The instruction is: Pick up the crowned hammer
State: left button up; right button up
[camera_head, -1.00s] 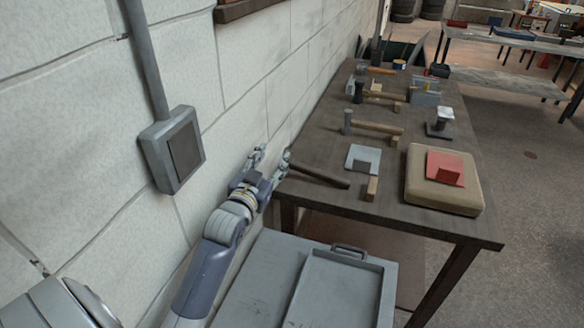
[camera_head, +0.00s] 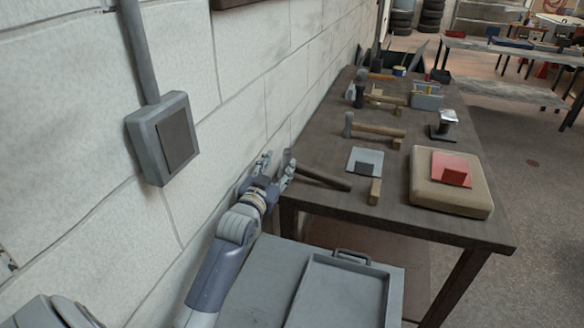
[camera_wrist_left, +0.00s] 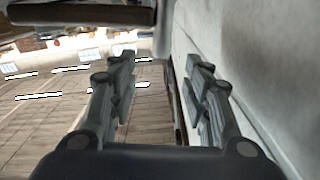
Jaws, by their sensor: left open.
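Several hammers lie on the dark workbench (camera_head: 330,142); I cannot tell surely which is the crowned one. The nearest hammer (camera_head: 325,179) lies at the bench's near left corner, its dark handle pointing right and its head end partly hidden by my left gripper. A second hammer (camera_head: 375,130) with a wooden handle lies farther back, and another (camera_head: 384,98) lies behind it. My left gripper (camera_head: 277,162) is open beside the wall, at the nearest hammer's head end. In the left wrist view its fingers (camera_wrist_left: 162,72) are apart with nothing seen between them. My right gripper is out of view.
The stone wall (camera_head: 240,80) runs close along the left, with a grey switch box (camera_head: 163,138) on it. On the bench are a tan pad (camera_head: 450,201) with a red block (camera_head: 452,168), a grey plate (camera_head: 360,157) and a small wooden block (camera_head: 375,191). A grey tray (camera_head: 335,295) sits lower in front.

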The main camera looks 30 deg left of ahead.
aim_at(286, 153)
pick_arm(q)
jog(key=shift+p+x, duration=0.6)
jog(key=shift+x, duration=2.45)
jog(key=shift+a, duration=0.1)
grip_shut()
